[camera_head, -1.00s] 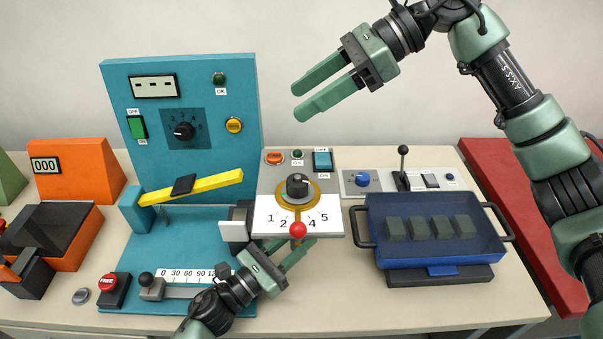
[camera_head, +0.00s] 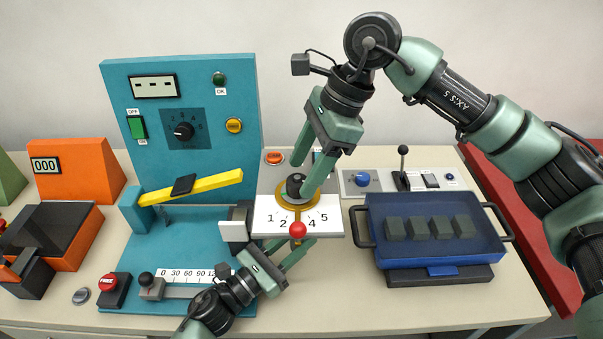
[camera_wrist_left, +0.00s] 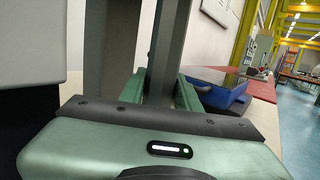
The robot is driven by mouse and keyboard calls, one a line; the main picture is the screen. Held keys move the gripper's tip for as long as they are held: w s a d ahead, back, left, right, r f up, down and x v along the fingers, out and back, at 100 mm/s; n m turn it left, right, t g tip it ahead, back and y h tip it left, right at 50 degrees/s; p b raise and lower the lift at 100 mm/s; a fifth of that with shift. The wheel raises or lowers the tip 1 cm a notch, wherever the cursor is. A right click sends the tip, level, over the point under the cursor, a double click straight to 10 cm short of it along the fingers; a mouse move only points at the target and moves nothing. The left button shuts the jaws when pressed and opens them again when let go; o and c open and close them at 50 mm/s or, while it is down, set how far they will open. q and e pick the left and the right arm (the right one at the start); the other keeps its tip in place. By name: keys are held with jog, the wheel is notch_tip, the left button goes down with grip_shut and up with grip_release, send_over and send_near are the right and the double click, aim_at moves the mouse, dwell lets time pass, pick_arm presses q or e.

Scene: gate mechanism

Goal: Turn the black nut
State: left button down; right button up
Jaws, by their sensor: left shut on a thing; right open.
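The black nut (camera_head: 294,186) sits in a gold ring (camera_head: 286,203) above a white plate (camera_head: 270,217) with numbers and a red-ball pointer (camera_head: 297,230). My right gripper (camera_head: 308,178) points down and is open, with one finger on each side of the nut; the near finger hides part of it. Contact cannot be told. My left gripper (camera_head: 296,250) is low in front of the plate. The left wrist view shows a grey bar (camera_wrist_left: 165,45) between its fingers, and it is shut on that bar.
A blue panel (camera_head: 240,110) with a yellow bar (camera_head: 215,182) stands at left. A blue tray (camera_head: 380,235) with several dark blocks is at right. A black lever (camera_head: 402,165) stands behind the tray. The table front at right is clear.

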jog(key=shift+x, duration=0.95)
jog(key=shift+c, duration=0.2)
grip_shut()
